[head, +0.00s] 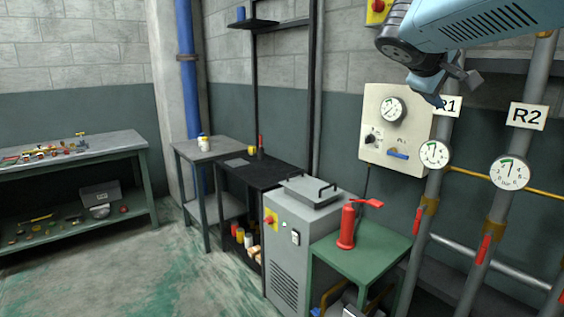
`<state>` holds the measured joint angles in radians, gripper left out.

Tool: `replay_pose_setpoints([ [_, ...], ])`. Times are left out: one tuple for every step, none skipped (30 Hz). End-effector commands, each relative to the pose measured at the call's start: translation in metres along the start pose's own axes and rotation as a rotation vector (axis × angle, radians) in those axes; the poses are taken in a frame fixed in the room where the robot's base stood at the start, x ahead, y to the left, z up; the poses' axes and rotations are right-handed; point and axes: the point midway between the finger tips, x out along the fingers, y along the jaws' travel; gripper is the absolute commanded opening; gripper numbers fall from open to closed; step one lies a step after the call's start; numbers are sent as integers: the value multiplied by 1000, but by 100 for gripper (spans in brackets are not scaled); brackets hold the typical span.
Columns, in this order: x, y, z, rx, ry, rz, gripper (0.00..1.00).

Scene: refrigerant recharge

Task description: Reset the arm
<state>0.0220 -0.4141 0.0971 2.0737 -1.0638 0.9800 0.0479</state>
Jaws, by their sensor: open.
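My arm reaches in from the upper right of the head view, a light blue link with a dark wrist. My gripper (446,88) hangs at its end, open and empty, with its fingers apart. It is in front of the wall, near the top right corner of the beige gauge panel (372,146) and partly over the R1 label (449,105). It appears to hold nothing. How far it is from the panel and pipes is hard to tell.
A red bottle-shaped object (347,228) stands on the green table (375,254). A grey cabinet (287,262) stands left of it. Pipes with gauges (510,173) and red handles fill the right. A workbench (75,155) is far left. Open floor (120,265) lies at lower left.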

Motion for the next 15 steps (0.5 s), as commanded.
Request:
replay_pose_setpoints([
  [-3,-20,16,39,-5,-66,62],
  [-5,-32,24,64,-8,-108,62],
  [-7,-48,34,98,-12,-164,62],
  [-9,-60,42,124,-16,-205,62],
  [-12,-72,49,150,-20,-247,62],
  [-16,-89,58,186,-24,-302,62],
  [-18,-101,65,211,-28,-342,62],
  [-22,-113,71,239,-30,-384,62],
  [-27,-129,79,276,-33,-438,62],
  [-31,-140,85,304,-36,-478,62],
  [-35,-152,91,333,-39,-519,62],
  [-40,-167,98,372,-43,-572,62],
  [-45,-178,102,399,-46,-610,62],
  [-49,-188,106,426,-48,-646,62],
  [-55,-200,111,461,-51,-692,62],
])
